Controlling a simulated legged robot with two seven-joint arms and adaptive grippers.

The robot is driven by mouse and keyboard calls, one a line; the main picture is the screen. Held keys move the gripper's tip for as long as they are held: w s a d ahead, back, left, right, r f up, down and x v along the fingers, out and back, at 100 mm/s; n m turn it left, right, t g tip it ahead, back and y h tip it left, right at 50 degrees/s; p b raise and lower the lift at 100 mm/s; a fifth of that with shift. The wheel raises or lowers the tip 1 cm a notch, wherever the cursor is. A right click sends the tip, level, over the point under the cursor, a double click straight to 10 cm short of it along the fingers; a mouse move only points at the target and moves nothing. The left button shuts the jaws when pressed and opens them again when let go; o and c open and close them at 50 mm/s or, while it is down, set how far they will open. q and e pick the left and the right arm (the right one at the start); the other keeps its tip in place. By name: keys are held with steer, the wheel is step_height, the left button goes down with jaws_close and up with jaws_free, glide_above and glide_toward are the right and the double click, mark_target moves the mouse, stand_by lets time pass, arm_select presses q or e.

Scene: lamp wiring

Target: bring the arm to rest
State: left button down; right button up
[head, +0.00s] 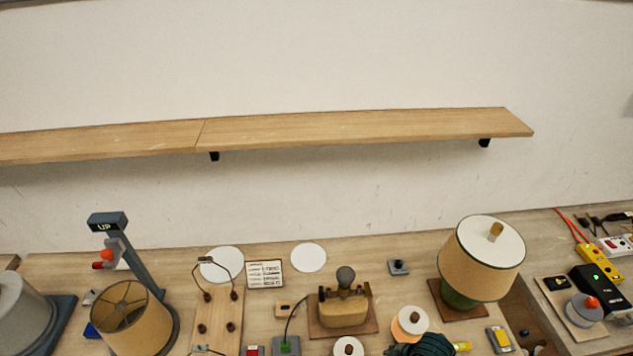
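Neither of my grippers and no part of my arms shows in the head view, so their pose and what they hold cannot be seen. The wooden workbench (380,285) runs along the bottom of the picture with the lamp-wiring items on it. A lamp with a cream shade (480,262) and green base stands upright at the right. An open tan lampshade (131,318) is at the lower left, beside a blue-grey post marked UP (133,255).
A long, empty wooden shelf (330,128) crosses the wall. A grey dome (20,315) stands far left.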

steer(key=s+d+f+m+t+h, duration=0.1)
steer(key=s+d+f+m+h, duration=0.1)
steer(key=s+f+m, duration=1.05)
step_height(320, 180, down, 26)
steer(key=m+g+b, duration=0.1)
steer(key=m+b, duration=0.1)
steer(key=b, duration=0.1)
arm_select(q)
step_height(320, 180, down, 6)
steer(key=b, duration=0.3)
steer(key=shift+s, duration=0.45)
arm_select(e)
steer(key=s+d+f+g, duration=0.1)
steer(key=s+d+f, duration=0.1)
steer(key=s+f, duration=1.5)
steer(key=shift+d+f, duration=0.4)
steer(key=shift+f, duration=0.5)
